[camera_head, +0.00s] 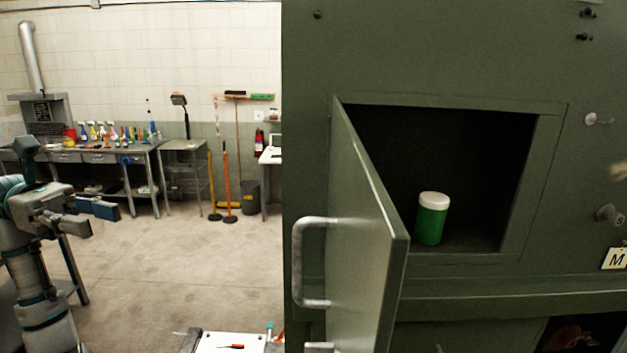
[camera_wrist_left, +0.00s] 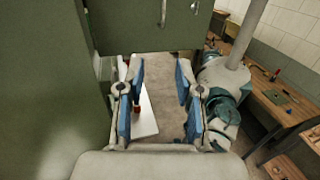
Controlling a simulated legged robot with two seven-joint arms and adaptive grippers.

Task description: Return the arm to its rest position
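My left arm comes in at the left edge of the head view, and its gripper (camera_head: 102,216) is held in the air well left of the green cabinet. In the left wrist view the gripper (camera_wrist_left: 158,85) has its two blue-padded fingers apart with nothing held between them. The cabinet door (camera_head: 372,235) stands open with a bar handle (camera_head: 307,262). A green can with a white lid (camera_head: 432,218) stands upright inside the compartment. My right gripper is in neither view.
A workbench (camera_head: 95,156) with bottles and tools stands along the far wall. A white-topped surface (camera_head: 228,342) with a small red tool lies at the bottom of the head view. The concrete floor (camera_head: 190,270) between the arm and the cabinet is clear.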

